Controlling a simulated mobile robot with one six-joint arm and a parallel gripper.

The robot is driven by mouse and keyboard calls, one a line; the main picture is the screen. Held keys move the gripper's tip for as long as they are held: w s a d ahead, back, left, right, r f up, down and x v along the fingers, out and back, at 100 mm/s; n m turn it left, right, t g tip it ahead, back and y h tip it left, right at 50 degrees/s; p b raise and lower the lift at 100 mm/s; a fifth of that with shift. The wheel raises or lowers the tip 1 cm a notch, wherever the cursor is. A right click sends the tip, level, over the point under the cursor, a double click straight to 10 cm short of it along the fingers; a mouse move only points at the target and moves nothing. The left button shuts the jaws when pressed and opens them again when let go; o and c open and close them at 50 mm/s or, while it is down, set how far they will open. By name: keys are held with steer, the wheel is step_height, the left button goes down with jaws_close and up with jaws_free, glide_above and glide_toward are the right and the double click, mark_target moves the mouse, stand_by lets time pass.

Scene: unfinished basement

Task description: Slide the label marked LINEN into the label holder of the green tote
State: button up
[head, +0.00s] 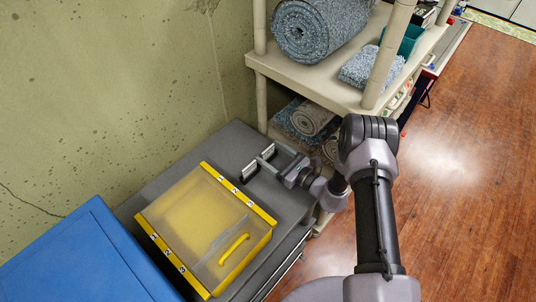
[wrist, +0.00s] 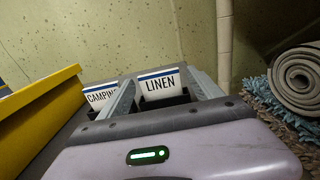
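The LINEN label (wrist: 160,85) is a white card with a blue stripe, standing upright in a black stand in the wrist view. My gripper (wrist: 161,78) is open, with one finger on each side of this label, close to its edges. The CAMPING label (wrist: 101,95) stands to its left, partly hidden by the left finger. In the head view, my gripper (head: 268,154) is low over the grey cabinet top, behind the yellow box. A teal-green bin (head: 411,41) sits on the shelf, partly hidden by a post; its label holder is not visible.
A yellow-framed box (head: 205,230) with a clear lid stands on the grey cabinet (head: 170,178). A blue box (head: 80,262) is at the lower left. The beige shelf (head: 330,88) holds rolled rugs. The wood floor at right is clear.

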steer(key=c, duration=1.2)
